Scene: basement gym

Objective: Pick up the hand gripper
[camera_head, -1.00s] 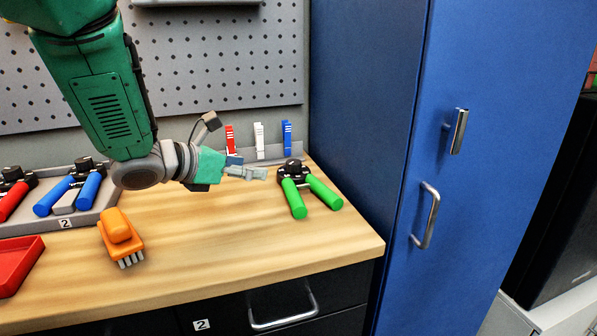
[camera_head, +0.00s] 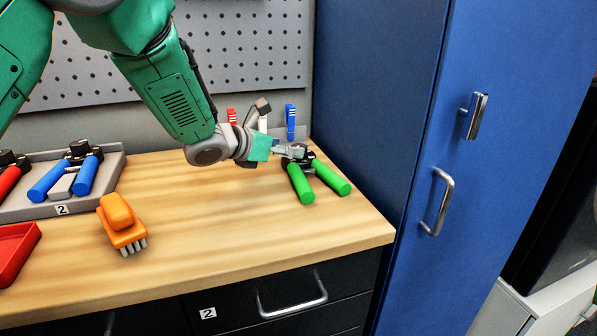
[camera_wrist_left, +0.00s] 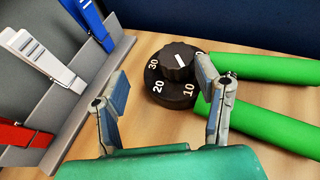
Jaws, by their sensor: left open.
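The hand gripper with two green handles (camera_head: 328,177) and a black dial head lies on the right part of the wooden bench. In the left wrist view its black numbered dial (camera_wrist_left: 172,75) shows ahead of and between my fingertips, with the green handles (camera_wrist_left: 265,112) running off to the right. My left gripper (camera_head: 288,150) is open and empty, close beside the dial head. Its two fingers (camera_wrist_left: 163,93) stand apart in the left wrist view, with the right fingertip near the dial and handle. I cannot tell whether it touches. My right gripper is not in view.
A grey tray (camera_head: 22,212) holds red-handled and blue-handled grippers at left. An orange brush (camera_head: 121,225) and a red tray (camera_head: 14,262) lie on the bench (camera_head: 225,225). Clips (camera_wrist_left: 40,57) stand on a grey rack behind. A blue cabinet (camera_head: 375,100) borders the right.

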